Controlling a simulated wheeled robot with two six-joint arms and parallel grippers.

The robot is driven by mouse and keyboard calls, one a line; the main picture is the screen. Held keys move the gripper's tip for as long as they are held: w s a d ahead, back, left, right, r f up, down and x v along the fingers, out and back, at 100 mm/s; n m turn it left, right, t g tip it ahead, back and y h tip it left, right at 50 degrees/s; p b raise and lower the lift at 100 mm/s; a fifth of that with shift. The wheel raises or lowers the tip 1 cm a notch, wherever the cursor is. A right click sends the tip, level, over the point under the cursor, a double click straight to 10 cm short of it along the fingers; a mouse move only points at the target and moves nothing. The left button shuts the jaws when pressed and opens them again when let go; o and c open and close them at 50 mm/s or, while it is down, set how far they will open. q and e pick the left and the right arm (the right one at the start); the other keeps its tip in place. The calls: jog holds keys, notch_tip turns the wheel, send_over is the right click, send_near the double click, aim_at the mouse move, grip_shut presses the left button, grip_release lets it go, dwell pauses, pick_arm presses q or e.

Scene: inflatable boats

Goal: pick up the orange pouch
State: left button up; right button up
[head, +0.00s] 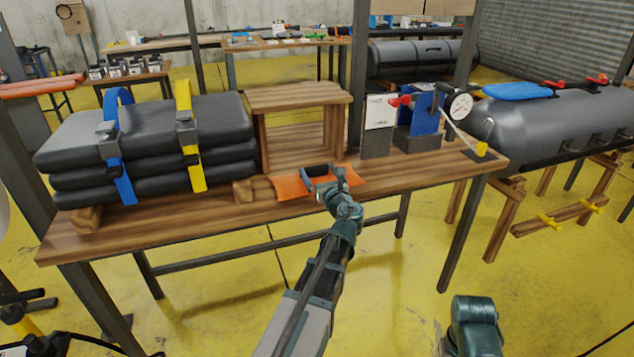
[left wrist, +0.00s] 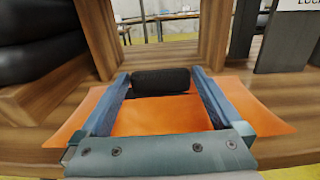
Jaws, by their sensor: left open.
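The orange pouch (head: 290,187) lies flat on the wooden table, in front of a small wooden shelf. It has a black roll-like part (head: 317,170) on top. My left gripper (head: 323,180) is over the pouch. In the left wrist view the orange pouch (left wrist: 265,119) spreads out to both sides beneath the jaws. The left gripper (left wrist: 160,85) is open there, its two fingers on either side of the black part (left wrist: 161,80). I cannot tell whether the fingers touch it. My right gripper is not in view; only a piece of my right arm shows at the lower right.
A strapped stack of black cushions (head: 225,125) stands left of the pouch. The wooden shelf (head: 295,97) rises right behind it. A blue and grey stand with a gauge (head: 460,106) is at the table's right. The front table edge (head: 180,236) is clear.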

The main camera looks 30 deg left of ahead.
pick_arm(q)
jog(key=shift+x, duration=0.85)
jog(key=shift+c, duration=0.2)
jog(key=c, duration=1.3)
jog(key=shift+r, duration=0.1)
